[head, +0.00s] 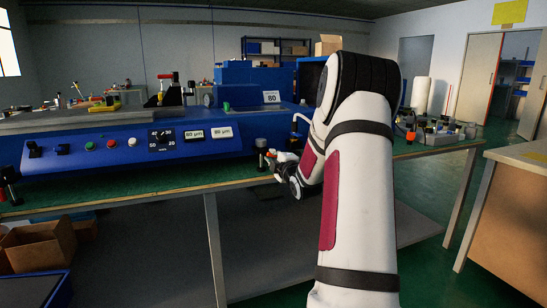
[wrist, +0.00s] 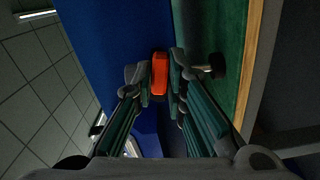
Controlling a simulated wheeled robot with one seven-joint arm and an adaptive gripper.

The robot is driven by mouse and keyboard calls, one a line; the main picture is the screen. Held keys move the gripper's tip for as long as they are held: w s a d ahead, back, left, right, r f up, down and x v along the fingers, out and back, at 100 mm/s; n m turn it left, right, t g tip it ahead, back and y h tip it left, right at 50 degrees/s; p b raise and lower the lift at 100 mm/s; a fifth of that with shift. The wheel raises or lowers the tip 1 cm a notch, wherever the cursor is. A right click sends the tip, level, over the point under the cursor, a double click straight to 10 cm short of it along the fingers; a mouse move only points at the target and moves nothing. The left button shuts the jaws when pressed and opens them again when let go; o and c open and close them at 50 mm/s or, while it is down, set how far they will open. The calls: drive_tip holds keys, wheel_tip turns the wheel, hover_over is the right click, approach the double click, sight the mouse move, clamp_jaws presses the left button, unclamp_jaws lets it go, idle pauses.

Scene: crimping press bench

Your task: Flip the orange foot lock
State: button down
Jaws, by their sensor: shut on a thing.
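The orange foot lock (wrist: 159,74) shows in the wrist view as a short rounded block against the blue press body (wrist: 115,35). My gripper (wrist: 160,76) has one fingertip on each side of it and is shut on it. Part of the lock's sides is hidden by the fingertips. In the head view my gripper (head: 273,161) is at the right front end of the blue press (head: 100,148), above the green bench top. There the lock is too small and covered to make out clearly.
A metal foot with a dark pad (wrist: 216,66) stands close to the right fingertip, over the green bench top (wrist: 234,40). The press front carries knobs and displays (head: 195,133). Small parts (head: 440,130) lie on the bench to the right.

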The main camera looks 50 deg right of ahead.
drive_tip(key=shift+w, duration=0.1)
drive_tip(key=shift+w+a+f+m+b, duration=0.25)
drive_tip(key=shift+m+b, duration=0.35)
drive_tip(key=shift+m, duration=2.05)
drive_tip(key=shift+w+a+f+m+b, duration=0.15)
drive_tip(key=shift+a+m+b, duration=0.35)
drive_tip(key=shift+m, duration=2.1)
drive_tip(key=shift+w+a+f+m+b, duration=0.2)
drive_tip(key=shift+m+b, duration=0.5)
drive_tip(key=shift+m, duration=1.95)
drive_tip(key=shift+s, duration=0.1)
drive_tip(key=c, duration=1.6)
unclamp_jaws()
drive_tip(key=shift+c, duration=0.2)
drive_tip(key=shift+f, duration=0.2)
drive_tip(key=v, duration=1.2)
